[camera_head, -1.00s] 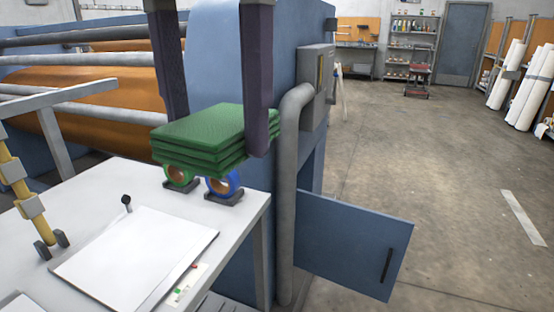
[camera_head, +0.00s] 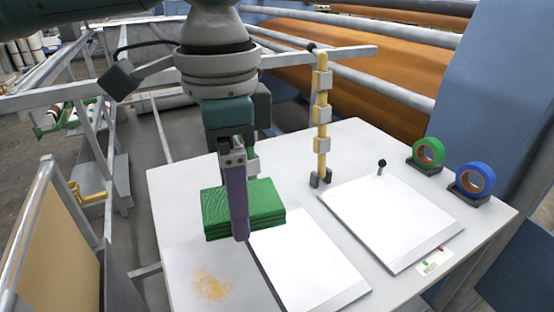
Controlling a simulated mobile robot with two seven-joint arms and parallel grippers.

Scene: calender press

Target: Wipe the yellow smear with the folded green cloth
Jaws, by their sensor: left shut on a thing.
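The folded green cloth (camera_head: 268,198) is in my left gripper (camera_head: 238,205), which comes down from the top of the head view and is shut on it. The cloth is level and stacked in several layers; one finger covers part of its front. The yellow smear (camera_head: 212,285) is a speckled patch on the grey surface at the near left of the white table (camera_head: 185,180). The cloth appears above and behind the smear, and apart from it. My right gripper is not in view.
Two white sheets or boards (camera_head: 395,215) lie on the table. A yellow post with grey clamps (camera_head: 322,120) stands at its back. Green tape (camera_head: 428,152) and blue tape (camera_head: 474,178) sit in holders at the right. Orange rollers (camera_head: 340,65) lie behind.

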